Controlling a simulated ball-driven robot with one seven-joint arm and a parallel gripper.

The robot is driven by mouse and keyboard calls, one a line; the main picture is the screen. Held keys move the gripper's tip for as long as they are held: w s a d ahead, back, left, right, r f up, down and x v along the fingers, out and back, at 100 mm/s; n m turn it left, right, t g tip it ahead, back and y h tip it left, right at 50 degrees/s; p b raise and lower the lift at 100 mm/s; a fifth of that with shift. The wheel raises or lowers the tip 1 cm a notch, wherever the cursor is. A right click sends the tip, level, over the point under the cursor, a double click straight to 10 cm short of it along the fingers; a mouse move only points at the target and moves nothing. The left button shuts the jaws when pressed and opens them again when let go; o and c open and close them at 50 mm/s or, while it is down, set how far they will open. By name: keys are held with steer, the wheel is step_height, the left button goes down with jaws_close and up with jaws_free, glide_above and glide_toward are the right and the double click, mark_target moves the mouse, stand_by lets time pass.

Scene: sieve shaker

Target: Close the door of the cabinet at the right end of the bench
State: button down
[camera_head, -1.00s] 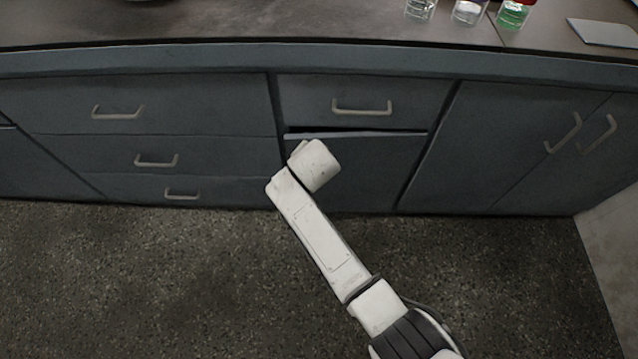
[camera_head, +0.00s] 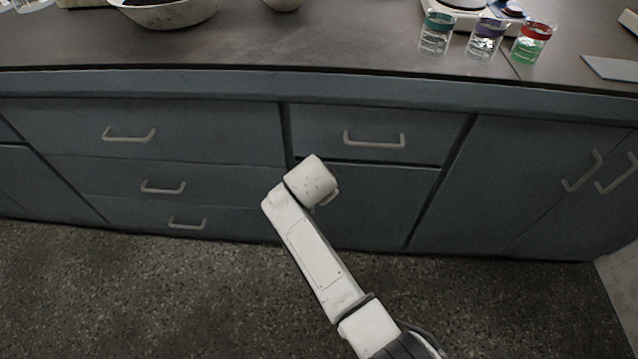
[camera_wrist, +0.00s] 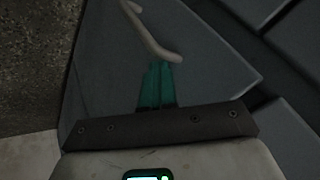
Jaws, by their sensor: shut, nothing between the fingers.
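The bench's right part has a grey door (camera_head: 385,205) below a single drawer, and two doors with bar handles (camera_head: 582,171) farther right. The door below the drawer looks flush, with only a thin seam at its top edge. The paired doors look flush too. My gripper is hidden behind my arm in the head view. In the wrist view my gripper (camera_wrist: 157,72) has its teal fingers together and empty, right by a bar handle (camera_wrist: 155,38) on a grey panel (camera_wrist: 205,65). Whether the fingertips touch the handle or panel, I cannot tell.
The drawer (camera_head: 370,125) above the door is shut, as are several drawers (camera_head: 150,180) to the left. Three beakers (camera_head: 485,42) and a pale bowl (camera_head: 165,12) stand on the benchtop (camera_head: 330,45). The speckled floor (camera_head: 150,300) before the bench is clear.

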steer(key=p+v, duration=0.5)
steer(key=v, duration=0.5)
steer(key=shift+s+r, duration=0.2)
steer(key=shift+r, duration=0.15)
steer(key=s+d+f+n+g, duration=0.2)
steer(key=s+d+f, duration=0.2)
steer(key=s+d, duration=0.4)
steer(key=s+d+f+n+g, duration=0.1)
steer(key=s+d+f, duration=0.4)
steer(key=d, duration=0.6)
steer(key=s+d+r+n+g, duration=0.15)
steer(key=s+d, duration=0.25)
steer(key=s, duration=0.4)
steer(key=s+d+n+g, duration=0.15)
steer(key=s+d, duration=0.25)
steer(key=s, duration=0.4)
steer(key=s+d+r+n, duration=0.1)
steer(key=s+d+n, duration=0.2)
steer(key=s+d, duration=0.35)
step_height(320, 180, up, 24)
steer(key=a+p, duration=0.2)
steer(key=p, duration=2.2)
steer(key=shift+s, duration=0.45)
